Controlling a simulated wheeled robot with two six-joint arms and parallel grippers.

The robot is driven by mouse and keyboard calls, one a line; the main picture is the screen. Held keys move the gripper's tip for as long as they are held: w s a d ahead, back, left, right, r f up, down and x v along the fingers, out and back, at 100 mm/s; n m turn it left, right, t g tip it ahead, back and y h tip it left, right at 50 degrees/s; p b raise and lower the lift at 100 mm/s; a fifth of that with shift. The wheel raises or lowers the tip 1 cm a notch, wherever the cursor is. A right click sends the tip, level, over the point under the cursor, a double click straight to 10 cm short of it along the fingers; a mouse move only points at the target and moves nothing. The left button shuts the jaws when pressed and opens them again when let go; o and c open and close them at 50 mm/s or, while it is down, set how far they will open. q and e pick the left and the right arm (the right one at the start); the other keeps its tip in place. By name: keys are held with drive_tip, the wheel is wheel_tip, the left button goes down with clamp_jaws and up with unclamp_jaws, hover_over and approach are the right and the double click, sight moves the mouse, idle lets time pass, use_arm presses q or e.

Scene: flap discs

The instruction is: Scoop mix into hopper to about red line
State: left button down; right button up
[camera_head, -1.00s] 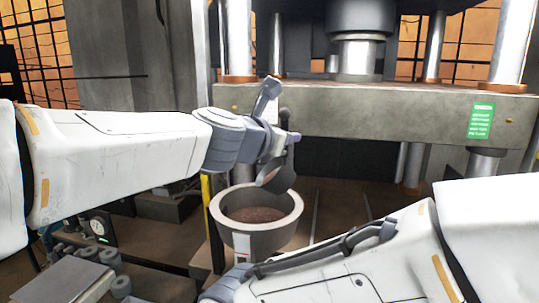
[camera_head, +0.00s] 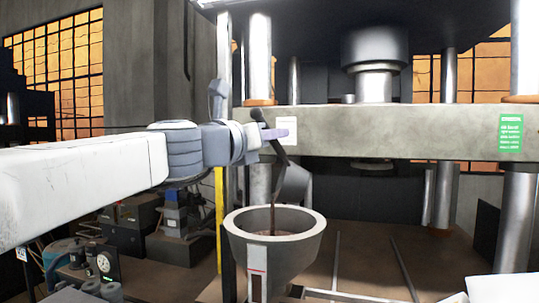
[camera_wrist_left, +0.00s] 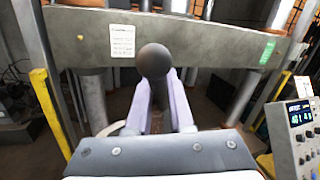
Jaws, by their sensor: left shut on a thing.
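The hopper (camera_head: 292,258) is a grey, wide-mouthed cone with brown mix inside, seen in the head view. A pale strip with a red mark (camera_head: 257,272) is on its front. My left gripper (camera_head: 272,134) is shut on the dark handle of a scoop (camera_head: 295,186) above the hopper. The scoop is tipped steeply, and a thin brown stream falls from it into the hopper. In the left wrist view the handle's round dark end (camera_wrist_left: 155,61) sits between the fingers and hides the scoop's cup. My right gripper is not in view.
A large press with a grey crossbeam (camera_head: 400,131) and steel columns stands behind the hopper. A yellow post (camera_head: 219,215) is close to its left. A gauge (camera_head: 104,264) and machine parts are at lower left. A control panel (camera_wrist_left: 297,135) shows at right in the wrist view.

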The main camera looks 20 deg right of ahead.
use_arm(q)
drive_tip(key=w+a+f+n+t+h+b, duration=0.1)
drive_tip(key=w+a+f+n+t+b, duration=0.1)
drive_tip(key=a+n+b, duration=0.4)
drive_tip(key=shift+a+t+b, duration=0.5)
drive_tip(key=shift+t+b, duration=0.3)
drive_tip(key=shift+b, duration=2.05)
drive_tip(key=shift+r, duration=0.1)
